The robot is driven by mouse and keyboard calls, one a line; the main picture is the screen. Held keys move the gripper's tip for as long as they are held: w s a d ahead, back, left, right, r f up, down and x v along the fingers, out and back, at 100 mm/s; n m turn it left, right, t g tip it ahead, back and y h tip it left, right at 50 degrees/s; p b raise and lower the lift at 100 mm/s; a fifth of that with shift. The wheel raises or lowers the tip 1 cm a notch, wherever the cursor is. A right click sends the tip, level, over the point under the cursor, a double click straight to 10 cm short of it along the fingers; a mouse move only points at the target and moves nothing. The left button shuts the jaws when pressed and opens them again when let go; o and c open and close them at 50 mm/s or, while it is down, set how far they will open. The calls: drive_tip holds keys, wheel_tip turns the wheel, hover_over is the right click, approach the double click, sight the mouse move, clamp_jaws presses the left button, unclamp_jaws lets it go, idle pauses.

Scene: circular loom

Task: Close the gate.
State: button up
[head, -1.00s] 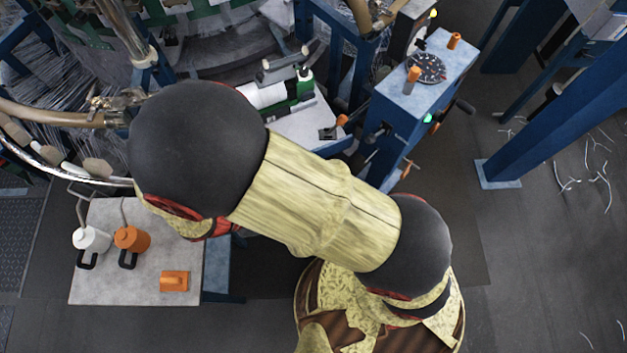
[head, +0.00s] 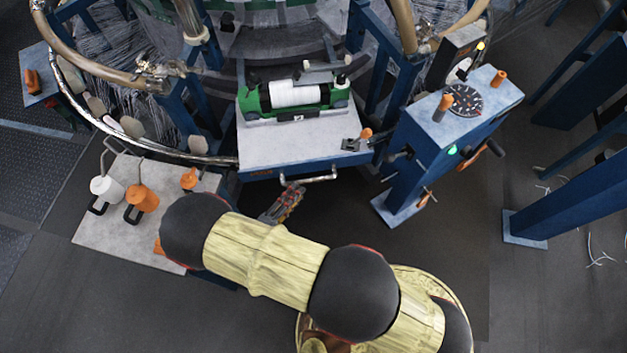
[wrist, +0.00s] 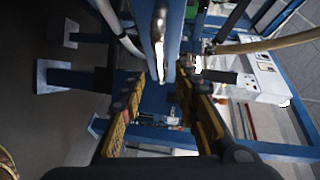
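In the head view, a grey-topped panel (head: 290,146) with a blue front edge juts from the loom; I cannot tell for sure that it is the gate. A bent metal handle (head: 310,179) sticks out from its front edge. My gripper (head: 296,190) is just in front of this handle, partly hidden by my arm. In the wrist view, my gripper's two fingers (wrist: 156,82) are spread apart. A shiny metal bar (wrist: 159,45), seemingly the handle, shows ahead between the fingertips. I see no grip on it; whether a finger touches it is unclear.
A blue control post (head: 425,150) with a dial and orange knobs stands right of the panel. Dark floor lies open in front.

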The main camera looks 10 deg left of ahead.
sight(310, 179)
drive_tip(key=b+x, duration=0.2)
drive_tip(key=x, duration=0.5)
drive_tip(key=shift+w+d, duration=0.25)
drive_tip(key=shift+w, duration=0.1)
drive_tip(key=shift+c, duration=1.2)
clamp_jaws()
